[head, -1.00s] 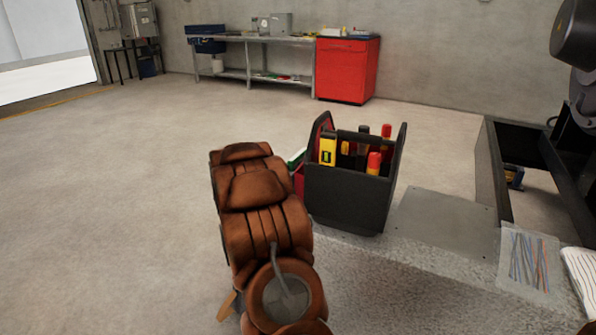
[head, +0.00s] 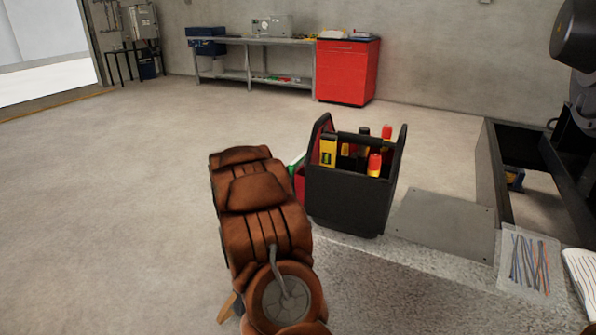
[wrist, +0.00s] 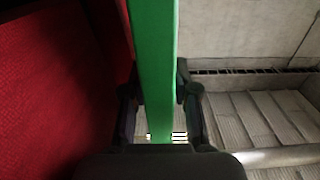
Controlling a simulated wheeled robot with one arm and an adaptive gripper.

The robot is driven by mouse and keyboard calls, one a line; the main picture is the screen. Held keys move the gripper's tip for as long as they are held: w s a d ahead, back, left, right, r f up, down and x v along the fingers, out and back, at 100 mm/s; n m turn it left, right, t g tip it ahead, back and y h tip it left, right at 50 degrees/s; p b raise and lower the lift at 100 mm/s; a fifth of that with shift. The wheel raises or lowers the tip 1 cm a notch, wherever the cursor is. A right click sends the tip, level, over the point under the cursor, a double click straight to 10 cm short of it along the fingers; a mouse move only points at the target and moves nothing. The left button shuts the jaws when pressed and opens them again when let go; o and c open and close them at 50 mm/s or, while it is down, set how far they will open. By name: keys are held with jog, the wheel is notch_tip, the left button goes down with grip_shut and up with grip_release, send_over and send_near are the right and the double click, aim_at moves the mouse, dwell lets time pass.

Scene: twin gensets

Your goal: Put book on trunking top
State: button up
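In the wrist view, a green book (wrist: 154,60) stands edge-on between the two fingers of my gripper (wrist: 158,95). The fingers lie close against both its sides, so the gripper looks shut on it. In the head view, my brown-covered arm hides the gripper. A sliver of green and white (head: 297,162), apparently the book, shows between the arm and the black tool tote. I cannot identify the trunking top with certainty in either view.
The black tool tote (head: 345,205) holds several tools. A red object (head: 299,184) sits at its left; a red surface (wrist: 60,90) fills the wrist view's left. A grey plate (head: 445,220) and a bag of cable ties (head: 528,262) lie right. Open floor lies left.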

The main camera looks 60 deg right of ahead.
jog(key=s+a+p, duration=0.1)
jog(key=a, duration=1)
jog(key=shift+s+a+p, duration=0.15)
jog(key=shift+a+p, duration=0.15)
jog(key=shift+a, duration=0.05)
